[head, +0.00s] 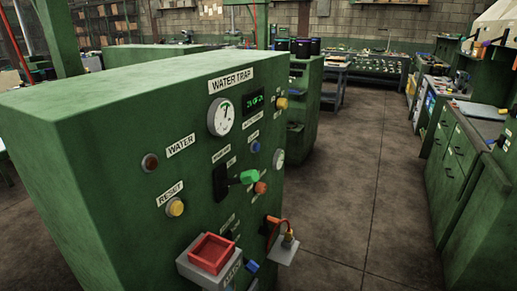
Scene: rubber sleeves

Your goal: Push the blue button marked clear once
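The green panel cabinet (130,180), labelled WATER TRAP, fills the left and middle of the head view, seen at an angle. A small round blue button (255,147) sits on the upper right of its face. A second blue part (252,266) is low on the panel, just right of the red square (211,252). The small labels near both are too slanted to read, so I cannot tell which is marked clear. Neither of my grippers is in view.
The panel also carries a yellow button (175,207) by RESET, a green-ended lever (249,176) that sticks out, a gauge (221,116) and a projecting bracket (284,251). Green cabinets (465,170) line the right. The floor (365,170) between is clear.

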